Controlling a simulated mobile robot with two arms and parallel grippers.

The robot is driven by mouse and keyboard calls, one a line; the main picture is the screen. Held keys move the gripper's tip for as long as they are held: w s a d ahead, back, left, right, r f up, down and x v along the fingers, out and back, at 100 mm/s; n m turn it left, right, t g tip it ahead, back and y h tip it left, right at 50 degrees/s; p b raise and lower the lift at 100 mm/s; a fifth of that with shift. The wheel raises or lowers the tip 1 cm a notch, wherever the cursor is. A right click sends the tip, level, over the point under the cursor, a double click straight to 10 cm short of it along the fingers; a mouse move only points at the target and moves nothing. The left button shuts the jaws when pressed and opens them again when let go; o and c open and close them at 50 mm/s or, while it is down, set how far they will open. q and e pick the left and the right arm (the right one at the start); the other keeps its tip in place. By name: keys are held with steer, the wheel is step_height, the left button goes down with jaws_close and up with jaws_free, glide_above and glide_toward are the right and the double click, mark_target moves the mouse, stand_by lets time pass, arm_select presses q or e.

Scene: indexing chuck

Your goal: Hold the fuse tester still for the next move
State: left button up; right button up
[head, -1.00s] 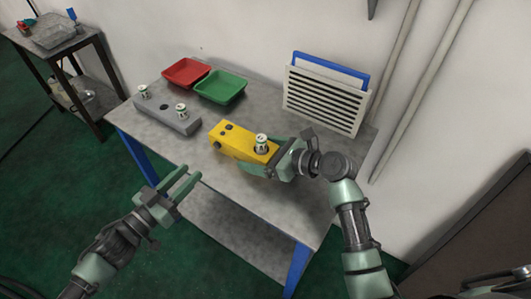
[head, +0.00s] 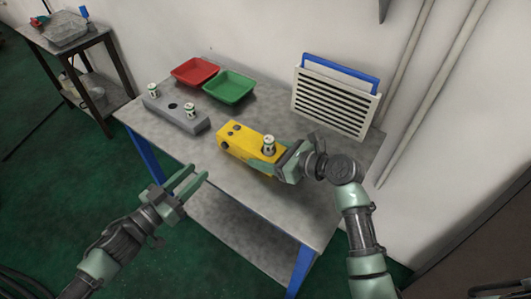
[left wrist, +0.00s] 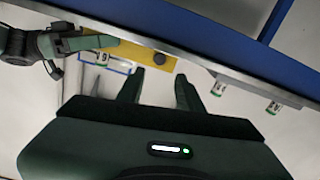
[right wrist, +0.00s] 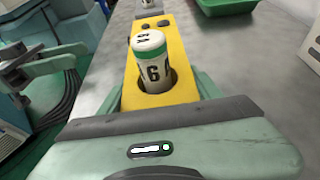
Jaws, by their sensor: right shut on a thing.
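The fuse tester is a yellow block (head: 236,142) lying on the grey table. A white and green fuse marked 6 (right wrist: 152,66) stands in its round socket; it also shows in the head view (head: 269,145). My right gripper (head: 268,162) is shut on the tester's near right end, with a finger along each side in the right wrist view. My left gripper (head: 195,182) is open and empty, in front of the table's left front edge, apart from the tester. In the left wrist view the yellow tester (left wrist: 150,50) shows beyond its fingers.
A red tray (head: 195,71) and a green tray (head: 229,87) sit behind. A slatted panel (head: 333,103) stands at the back right.

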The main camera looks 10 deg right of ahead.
arm_select(q)
steer(key=shift+c, duration=0.3)
jaws_close()
stand_by(1.7)
